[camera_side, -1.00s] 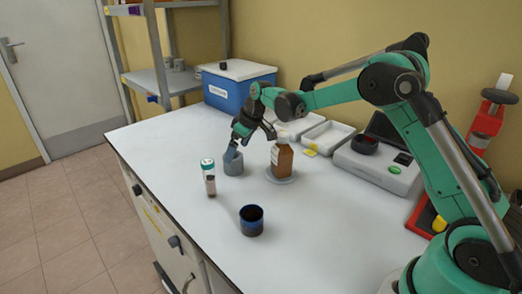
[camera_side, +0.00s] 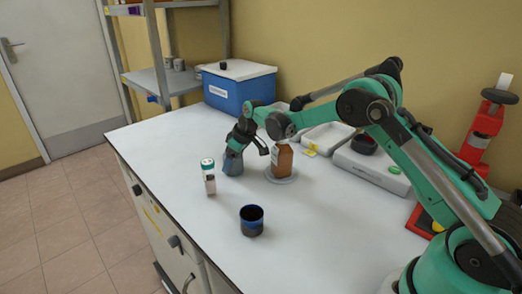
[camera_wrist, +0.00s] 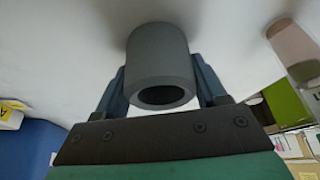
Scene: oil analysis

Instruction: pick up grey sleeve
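The grey sleeve (camera_wrist: 160,65) is a short, thick-walled hollow cylinder. In the wrist view it stands between the two fingers of my gripper (camera_wrist: 161,85), with its open end facing the camera. The fingers are spread apart, one on each side of it. Whether they touch its wall is hard to tell. In the side view my gripper (camera_side: 235,155) is down over the sleeve (camera_side: 233,168), which stands on the white bench and is partly covered by the fingers.
A brown bottle (camera_side: 282,160) on a round grey plate stands close on the right. A green-capped vial (camera_side: 208,178) stands at the front left. A dark blue cup (camera_side: 251,222) stands in front. A blue cooler box (camera_side: 238,90) is behind.

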